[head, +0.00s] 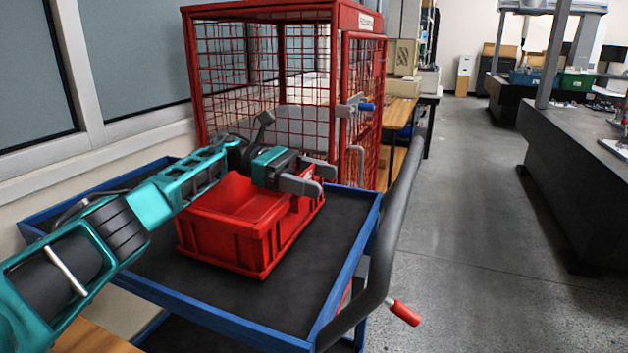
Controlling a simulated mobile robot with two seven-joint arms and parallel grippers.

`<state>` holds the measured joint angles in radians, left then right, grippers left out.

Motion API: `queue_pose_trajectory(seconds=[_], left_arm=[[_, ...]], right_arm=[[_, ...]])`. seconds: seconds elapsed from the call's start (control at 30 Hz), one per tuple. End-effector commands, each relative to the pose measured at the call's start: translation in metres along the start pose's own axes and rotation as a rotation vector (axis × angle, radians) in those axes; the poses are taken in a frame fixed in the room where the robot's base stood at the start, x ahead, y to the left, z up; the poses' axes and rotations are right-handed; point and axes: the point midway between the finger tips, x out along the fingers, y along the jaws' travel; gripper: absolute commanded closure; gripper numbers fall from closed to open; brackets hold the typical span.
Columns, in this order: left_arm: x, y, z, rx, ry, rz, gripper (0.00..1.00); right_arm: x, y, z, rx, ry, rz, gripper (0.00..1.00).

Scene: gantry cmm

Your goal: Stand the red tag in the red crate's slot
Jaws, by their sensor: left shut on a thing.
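The red crate (222,238) sits on the top of a blue-edged cart, its open side up. My left gripper (318,178) is over the crate's far right end, with its fingers pointing right. It is shut on a small red piece with a pale mark, which looks like the red tag (307,173). The fingers hide most of the tag. The crate's slot cannot be made out, and I cannot tell whether the tag touches the crate. My right gripper is not in view.
The cart's dark top (290,290) is bare around the crate. A red mesh cage (265,70) stands close behind. The floor at right is clear.

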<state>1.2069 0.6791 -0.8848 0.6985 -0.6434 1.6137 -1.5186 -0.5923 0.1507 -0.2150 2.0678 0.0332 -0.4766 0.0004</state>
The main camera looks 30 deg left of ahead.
Motion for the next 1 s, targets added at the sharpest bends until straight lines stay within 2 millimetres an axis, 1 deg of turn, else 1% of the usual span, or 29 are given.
queue_pose_trajectory(seconds=[0.33,0.37,0.57,1.0], left_arm=[[0.0008,-0.0002,-0.0005,0.000,0.001,-0.002,0.50],[0.0008,-0.0002,-0.0005,0.000,0.001,-0.002,0.19],[0.0007,-0.0002,-0.0005,0.000,0.000,-0.002,0.00],[0.0003,-0.0001,-0.0006,0.000,0.001,-0.001,0.00]], right_arm=[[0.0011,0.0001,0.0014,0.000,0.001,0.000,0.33],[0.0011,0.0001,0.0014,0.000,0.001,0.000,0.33],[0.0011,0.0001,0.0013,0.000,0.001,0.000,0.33],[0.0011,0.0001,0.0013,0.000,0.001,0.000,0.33]])
